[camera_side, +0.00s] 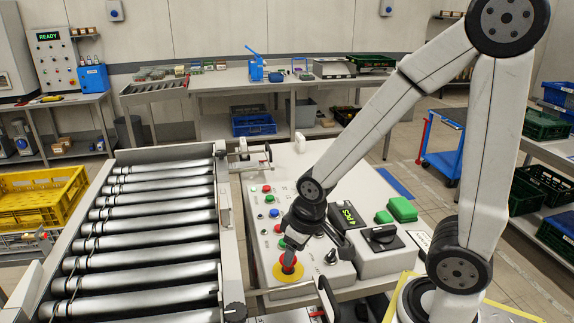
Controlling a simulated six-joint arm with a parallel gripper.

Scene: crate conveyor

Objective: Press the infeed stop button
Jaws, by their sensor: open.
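A light control panel (262,222) beside the roller conveyor carries several small red, green, blue and white buttons. Their labels are too small to read, so I cannot tell which one is the infeed stop button. A large red mushroom button (288,266) on a yellow collar sits at the panel's near end. My gripper (292,243) is open and points down, just above or beside this mushroom button. I cannot tell whether it touches it. My wrist and gripper hide part of the panel's middle. A small red button (267,188) shows at the panel's far end.
The roller conveyor (150,215) lies left of the panel. A yellow crate (38,205) is at far left.

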